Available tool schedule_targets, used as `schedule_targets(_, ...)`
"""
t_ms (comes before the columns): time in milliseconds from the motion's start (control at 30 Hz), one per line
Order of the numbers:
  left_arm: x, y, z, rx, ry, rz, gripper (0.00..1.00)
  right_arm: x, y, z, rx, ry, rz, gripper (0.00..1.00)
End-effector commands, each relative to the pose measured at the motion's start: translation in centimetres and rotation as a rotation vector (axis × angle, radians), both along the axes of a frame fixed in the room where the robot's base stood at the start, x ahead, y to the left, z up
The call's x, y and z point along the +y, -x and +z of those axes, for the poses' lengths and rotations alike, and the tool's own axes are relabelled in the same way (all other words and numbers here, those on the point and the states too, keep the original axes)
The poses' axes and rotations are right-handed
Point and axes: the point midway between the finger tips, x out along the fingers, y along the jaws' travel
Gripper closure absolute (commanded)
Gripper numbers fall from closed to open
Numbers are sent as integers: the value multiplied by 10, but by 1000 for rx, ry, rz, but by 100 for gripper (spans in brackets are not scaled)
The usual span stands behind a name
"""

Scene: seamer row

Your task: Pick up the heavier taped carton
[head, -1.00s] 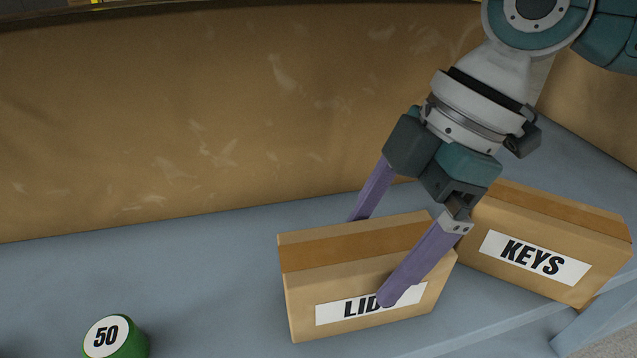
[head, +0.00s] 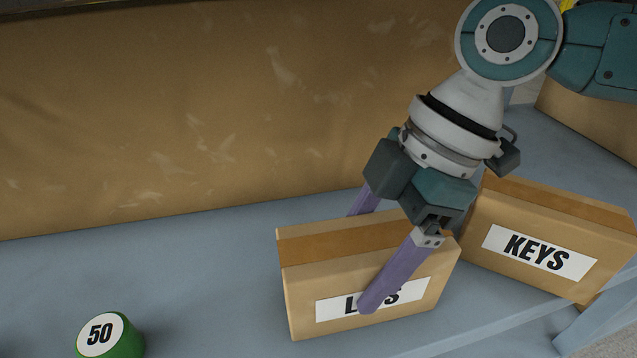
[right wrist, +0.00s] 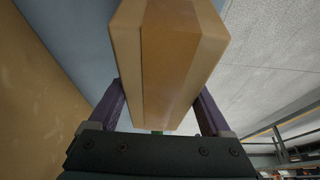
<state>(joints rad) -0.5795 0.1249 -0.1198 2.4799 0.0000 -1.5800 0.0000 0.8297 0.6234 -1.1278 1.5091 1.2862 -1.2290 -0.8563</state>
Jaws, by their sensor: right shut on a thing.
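A taped carton with a partly covered label, "L…S" (head: 300,278), stands on the blue-grey shelf. My right gripper (head: 365,255) is shut on this carton, one purple finger across the label at the front and the other behind it. In the right wrist view the taped top of the carton (right wrist: 170,60) lies between the two fingers (right wrist: 160,105). A second taped carton labelled KEYS (head: 540,250) stands just to the right, close beside the first. My left gripper is not in view.
A green cylinder marked 50 (head: 125,340) is at the lower left on the shelf (head: 200,270). A brown scuffed panel (head: 180,120) rises behind. The shelf between the green cylinder and the cartons is clear.

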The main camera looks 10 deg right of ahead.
Motion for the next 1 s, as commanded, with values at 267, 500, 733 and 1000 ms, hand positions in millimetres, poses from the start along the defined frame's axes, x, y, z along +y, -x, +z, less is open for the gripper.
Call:
schedule_targets(267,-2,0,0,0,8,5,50,0,0,0,0,0,0,90)
schedule_targets(500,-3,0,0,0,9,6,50,0,0,0,0,0,0,100)
schedule_targets(733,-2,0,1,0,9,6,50,1,-1,2,-3,-3,0,100)
schedule_targets(1000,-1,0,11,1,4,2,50,1,-1,20,-4,-5,-1,100)
